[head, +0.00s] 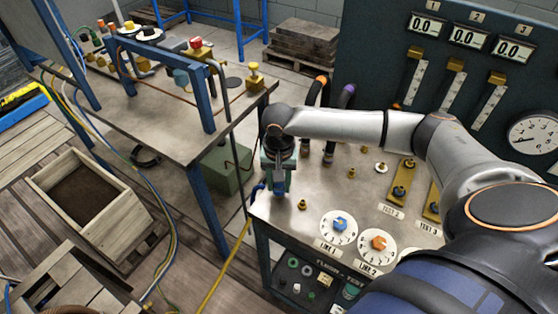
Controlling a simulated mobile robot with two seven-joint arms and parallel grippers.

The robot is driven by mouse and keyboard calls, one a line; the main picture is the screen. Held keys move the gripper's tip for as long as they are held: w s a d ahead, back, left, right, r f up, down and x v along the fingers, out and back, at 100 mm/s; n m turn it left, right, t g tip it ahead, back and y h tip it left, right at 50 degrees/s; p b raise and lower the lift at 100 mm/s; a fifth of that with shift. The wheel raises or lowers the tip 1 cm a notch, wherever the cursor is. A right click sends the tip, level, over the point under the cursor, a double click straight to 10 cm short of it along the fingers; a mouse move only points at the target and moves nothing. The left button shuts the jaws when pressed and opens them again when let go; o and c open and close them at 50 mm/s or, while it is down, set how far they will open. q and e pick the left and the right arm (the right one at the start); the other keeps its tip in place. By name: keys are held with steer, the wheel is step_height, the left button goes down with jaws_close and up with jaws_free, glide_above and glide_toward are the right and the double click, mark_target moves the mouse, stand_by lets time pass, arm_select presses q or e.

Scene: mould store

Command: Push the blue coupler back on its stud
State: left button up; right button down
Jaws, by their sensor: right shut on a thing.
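My right gripper (278,178) points down at the left edge of the metal bench top (325,190). It is shut on the blue coupler (279,188), which is mostly hidden by the gripper; a bit of blue also shows just left of it. Brass studs stand on the bench: one (302,204) just right of the gripper, one (351,173) further right, and one (364,149) behind. I cannot tell which stud belongs to the coupler, or whether the coupler touches one. My left gripper is not in view.
Hoses with an orange ring (321,80) and a purple ring (348,90) rise behind my right forearm. A blue-knobbed dial (340,226) and an orange-knobbed dial (378,244) are at the front.

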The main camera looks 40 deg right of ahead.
steer(key=shift+c, duration=2.2)
jaws_free()
step_height(320, 180, up, 12)
steer(key=shift+r, duration=0.25)
